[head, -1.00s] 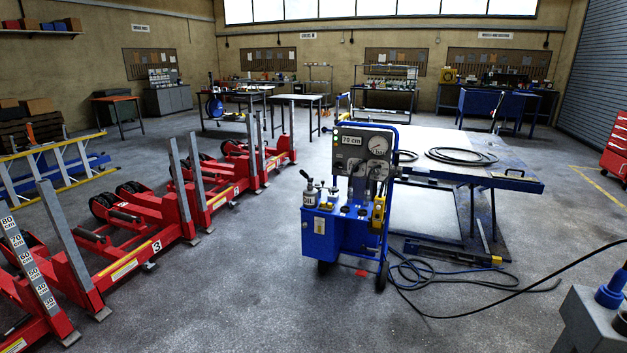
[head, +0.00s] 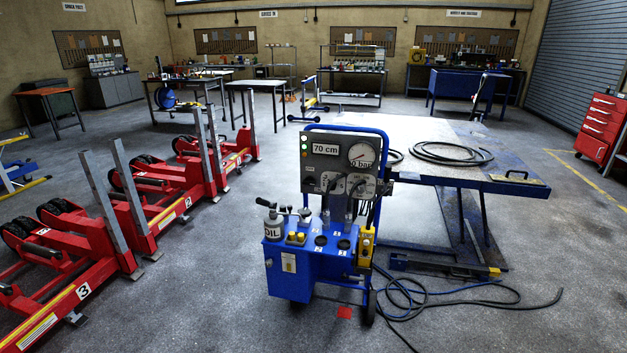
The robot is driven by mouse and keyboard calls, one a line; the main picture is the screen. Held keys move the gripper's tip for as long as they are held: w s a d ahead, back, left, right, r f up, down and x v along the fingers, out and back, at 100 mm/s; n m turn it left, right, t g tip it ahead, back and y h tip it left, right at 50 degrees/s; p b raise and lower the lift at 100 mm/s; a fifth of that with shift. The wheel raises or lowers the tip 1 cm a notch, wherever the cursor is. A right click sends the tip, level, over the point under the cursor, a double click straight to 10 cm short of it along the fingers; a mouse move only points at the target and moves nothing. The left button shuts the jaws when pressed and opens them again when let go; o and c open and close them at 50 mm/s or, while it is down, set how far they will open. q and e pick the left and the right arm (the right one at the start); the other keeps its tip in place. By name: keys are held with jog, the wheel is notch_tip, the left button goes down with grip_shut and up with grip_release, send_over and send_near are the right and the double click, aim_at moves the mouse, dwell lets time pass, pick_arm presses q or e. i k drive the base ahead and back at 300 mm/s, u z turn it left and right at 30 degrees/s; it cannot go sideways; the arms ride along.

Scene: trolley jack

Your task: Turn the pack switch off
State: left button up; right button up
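The blue hydraulic pack (head: 290,273) stands on wheels just right of the middle of the head view, closer than the red jacks. Its grey upright panel (head: 322,170) carries a "70 cm" display (head: 325,149), a round gauge (head: 361,155), a column of small lamps (head: 304,146) with green lit, and dark knobs below. A dark round knob (head: 310,183) sits at the panel's lower left; I cannot tell for sure whether it is the pack switch or how it is set. Neither of my grippers is in view.
Red jacks (head: 150,215) line the left side. A blue-edged table (head: 478,181) with a coiled black hose (head: 452,153) stands behind the pack at right. Hoses (head: 425,300) lie on the floor right of the pack.

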aim_at(308, 180)
jog(key=u, duration=0.2)
jog(key=i, duration=1)
jog(key=z, duration=0.7)
jog(key=i, duration=0.8)
jog(key=z, duration=0.65)
